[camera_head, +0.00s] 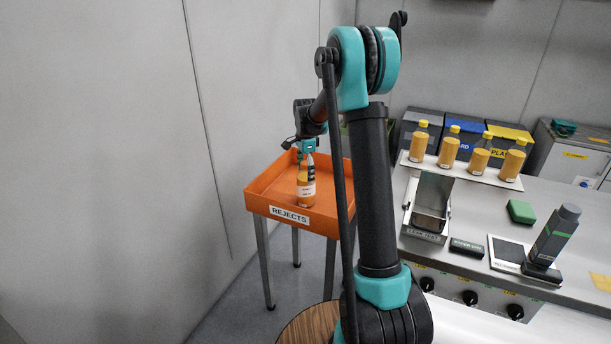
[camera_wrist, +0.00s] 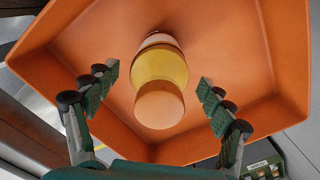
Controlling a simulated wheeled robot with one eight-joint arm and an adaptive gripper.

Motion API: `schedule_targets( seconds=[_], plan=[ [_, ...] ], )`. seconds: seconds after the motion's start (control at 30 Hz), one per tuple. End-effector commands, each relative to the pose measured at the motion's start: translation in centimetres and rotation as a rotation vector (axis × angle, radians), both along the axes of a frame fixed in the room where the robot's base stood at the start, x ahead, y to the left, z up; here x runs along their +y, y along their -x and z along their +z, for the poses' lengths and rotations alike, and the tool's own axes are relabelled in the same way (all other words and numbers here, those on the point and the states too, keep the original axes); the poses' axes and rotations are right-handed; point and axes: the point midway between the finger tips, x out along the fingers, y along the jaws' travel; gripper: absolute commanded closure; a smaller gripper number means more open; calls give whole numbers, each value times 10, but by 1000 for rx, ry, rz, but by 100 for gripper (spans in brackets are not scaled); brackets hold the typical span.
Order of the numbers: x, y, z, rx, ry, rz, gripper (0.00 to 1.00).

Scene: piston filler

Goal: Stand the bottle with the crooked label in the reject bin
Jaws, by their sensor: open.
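The bottle (camera_head: 306,188) with orange contents and a white label stands upright inside the orange reject bin (camera_head: 262,190), near its front wall. In the wrist view the bottle (camera_wrist: 159,68) is seen from above, in the middle of the bin floor (camera_wrist: 220,40). The tilt of its label is too small to judge. My gripper (camera_head: 307,148) is over the bottle's top in the head view. In the wrist view my gripper (camera_wrist: 154,100) has its fingers spread wide on both sides of the bottle, with gaps and no contact visible.
The bin is an open tray on legs, marked REJECTS. Several orange bottles (camera_head: 448,150) stand in a row on the bench at the right. A metal chute (camera_head: 431,200), a green block (camera_head: 521,211) and a dark upright device (camera_head: 553,236) are on the bench (camera_head: 470,207).

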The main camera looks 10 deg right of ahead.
Motion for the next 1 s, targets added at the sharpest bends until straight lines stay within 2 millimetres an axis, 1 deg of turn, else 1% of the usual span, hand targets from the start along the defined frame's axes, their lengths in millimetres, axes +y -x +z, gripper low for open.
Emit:
schedule_targets(
  seconds=[0.4,0.5,0.6,0.7,1.0],
  plan=[
    [0,0,81,0,0,0,18],
    [0,0,96,0,0,0,18],
    [0,0,106,0,0,0,18],
    [0,0,112,0,0,0,18],
    [0,0,114,0,0,0,18]
  ],
)
